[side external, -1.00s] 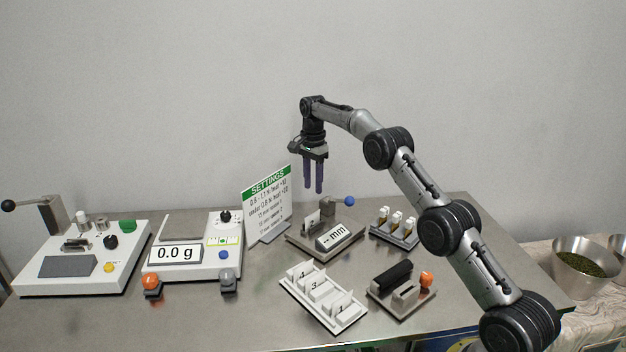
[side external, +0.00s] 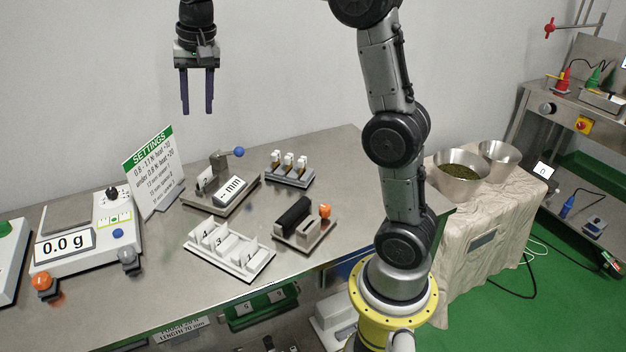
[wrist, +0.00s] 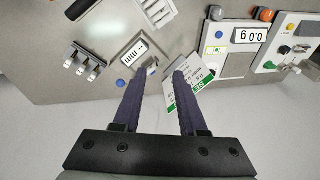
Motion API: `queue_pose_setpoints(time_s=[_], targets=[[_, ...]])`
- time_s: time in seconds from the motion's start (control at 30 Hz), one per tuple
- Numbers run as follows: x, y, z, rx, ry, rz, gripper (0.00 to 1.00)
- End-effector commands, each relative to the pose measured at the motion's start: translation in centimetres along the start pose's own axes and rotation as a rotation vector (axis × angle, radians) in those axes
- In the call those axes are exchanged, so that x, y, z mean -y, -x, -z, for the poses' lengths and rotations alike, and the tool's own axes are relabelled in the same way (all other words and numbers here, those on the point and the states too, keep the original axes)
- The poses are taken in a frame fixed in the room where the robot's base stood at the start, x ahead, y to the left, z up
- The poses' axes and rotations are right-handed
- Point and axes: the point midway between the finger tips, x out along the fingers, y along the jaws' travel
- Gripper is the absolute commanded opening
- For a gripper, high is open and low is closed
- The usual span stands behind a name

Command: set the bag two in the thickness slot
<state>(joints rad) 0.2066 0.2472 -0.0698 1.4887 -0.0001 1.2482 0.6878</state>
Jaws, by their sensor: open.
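The thickness gauge (side external: 222,194) is a grey block with a "-- mm" display and a blue-knobbed lever; it also shows in the wrist view (wrist: 133,52). A pale upright piece stands at its back left; I cannot tell whether it is a bag or part of the gauge. The white numbered rack (side external: 230,250) lies in front of the gauge, with upright white pieces and the labels 4, 3 and 1 readable. I cannot make out bag two. My gripper (side external: 197,110) is open and empty, fingers down, high above the table near the gauge and the settings sign.
The settings sign (side external: 153,172) stands left of the gauge, beside the scale (side external: 85,240) reading 0.0 g. A small holder with several vials (side external: 288,168) is behind right. A block with a black bar and orange knob (side external: 303,225) sits right of the rack.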

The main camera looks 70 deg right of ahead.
Motion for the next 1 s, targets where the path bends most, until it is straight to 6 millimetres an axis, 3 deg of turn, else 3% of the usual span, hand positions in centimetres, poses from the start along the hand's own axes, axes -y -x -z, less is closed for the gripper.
queue_pose_setpoints(time_s=[0.1,0.27,0.47,0.6,0.8,1.0], targets=[[-1.9,2.4,-4.7,-0.033,0.147,0.035,0.41],[-5.2,3.9,-10.6,-0.080,0.344,0.077,0.41],[-10.0,3.4,-17.7,-0.145,0.588,0.122,0.41],[-13.2,1.9,-21.6,-0.187,0.735,0.144,0.41],[-15.7,0.0,-24.5,-0.225,0.858,0.161,0.41],[-16.2,-0.4,-25.0,-0.231,0.881,0.163,0.41]])
